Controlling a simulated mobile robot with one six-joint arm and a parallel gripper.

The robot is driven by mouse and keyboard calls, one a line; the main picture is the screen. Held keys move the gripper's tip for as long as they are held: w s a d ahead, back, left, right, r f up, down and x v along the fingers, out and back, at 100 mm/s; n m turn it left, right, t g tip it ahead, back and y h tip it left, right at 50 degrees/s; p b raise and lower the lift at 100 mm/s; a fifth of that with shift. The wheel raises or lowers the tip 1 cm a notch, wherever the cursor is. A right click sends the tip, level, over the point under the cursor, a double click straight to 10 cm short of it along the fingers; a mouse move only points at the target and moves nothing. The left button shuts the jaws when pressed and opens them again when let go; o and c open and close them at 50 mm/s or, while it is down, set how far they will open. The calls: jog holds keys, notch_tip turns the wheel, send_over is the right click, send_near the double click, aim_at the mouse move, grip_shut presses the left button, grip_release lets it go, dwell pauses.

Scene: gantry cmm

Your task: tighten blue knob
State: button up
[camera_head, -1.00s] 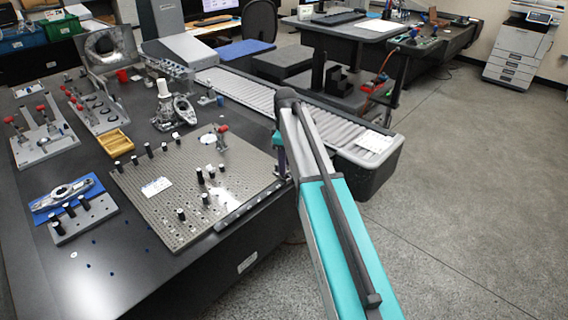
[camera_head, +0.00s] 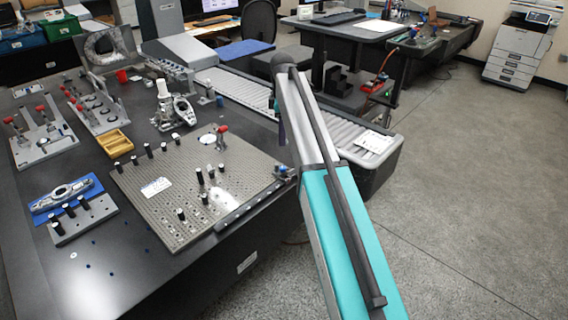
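A small dark bluish fitting (camera_head: 284,172) sits at the right corner of the grey perforated plate (camera_head: 150,205). It may be the blue knob, but it is too small to tell. My arm crosses the middle of the picture, and its far end hangs down beside the conveyor. My gripper (camera_head: 281,138) is at the lower end of that hanging part, above and close to the fitting, apparently apart from it. Its fingers are too small and dark to make out, so I cannot see whether it is open or shut.
Several black pins and a red-topped clamp (camera_head: 221,132) stand on the plate. A yellow tray (camera_head: 116,143) and metal castings lie behind it on the black table (camera_head: 100,285). A roller conveyor (camera_head: 245,95) runs behind my arm. The floor at right is clear.

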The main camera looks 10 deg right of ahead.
aim_at(283, 167)
notch_tip(283, 167, down, 13)
jog(key=shift+f+p, duration=0.2)
jog(key=shift+p, duration=0.55)
grip_shut()
jog(key=shift+d, duration=0.2)
jog(key=shift+a, duration=0.1)
